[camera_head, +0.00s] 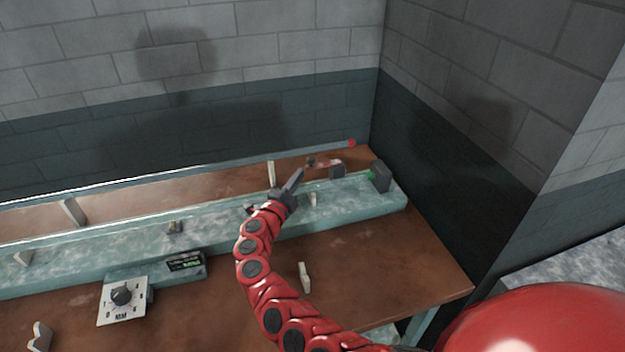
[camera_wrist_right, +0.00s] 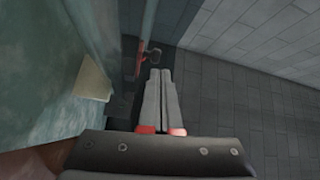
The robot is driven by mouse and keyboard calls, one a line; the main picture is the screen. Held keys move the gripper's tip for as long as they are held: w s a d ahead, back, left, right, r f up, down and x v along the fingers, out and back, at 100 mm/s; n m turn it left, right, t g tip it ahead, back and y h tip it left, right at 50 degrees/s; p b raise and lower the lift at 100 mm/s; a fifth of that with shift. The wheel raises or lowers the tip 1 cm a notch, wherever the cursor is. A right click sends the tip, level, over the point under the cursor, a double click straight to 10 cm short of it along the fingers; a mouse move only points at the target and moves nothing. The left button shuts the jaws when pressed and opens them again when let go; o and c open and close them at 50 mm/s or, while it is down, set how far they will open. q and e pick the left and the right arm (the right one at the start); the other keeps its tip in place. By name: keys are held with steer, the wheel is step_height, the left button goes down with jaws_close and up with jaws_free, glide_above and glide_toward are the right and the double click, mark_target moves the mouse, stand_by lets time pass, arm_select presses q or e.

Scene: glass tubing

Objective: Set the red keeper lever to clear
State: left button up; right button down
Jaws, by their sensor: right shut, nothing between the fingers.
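The red keeper lever (camera_head: 322,163) is a small red bar with a dark knob at its left end, by a grey block (camera_head: 337,171) near the right end of the pale green bench bed. It also shows in the wrist view, with its dark knob (camera_wrist_right: 154,52) just beyond my fingertips. My right gripper (camera_head: 298,172) is shut and empty, its fingers pointing up and right close to the knob. In the wrist view its two grey fingers (camera_wrist_right: 160,72) lie together. I cannot tell whether they touch the lever. My left gripper is not in view.
A long glass tube (camera_head: 230,160) with a red end runs behind the bed on pale supports. A dark block with a green button (camera_head: 380,177) stands at the bed's right end. A dial panel (camera_head: 122,300) and small display (camera_head: 186,263) are at the front. Walls close the back and right.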

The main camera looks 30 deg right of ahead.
steer(key=a, duration=0.1)
steer(key=a+b, duration=0.1)
steer(key=a, duration=0.1)
steer(key=shift+w+a+r, duration=0.15)
steer(key=shift+w+a, duration=0.1)
steer(key=shift+w, duration=0.15)
steer(key=shift+w+a+b, duration=0.1)
steer(key=shift+a+b, duration=0.15)
steer(key=shift+b, duration=0.05)
steer(key=shift+w+a, duration=0.2)
steer(key=shift+a, duration=0.05)
steer(key=shift+s, duration=0.15)
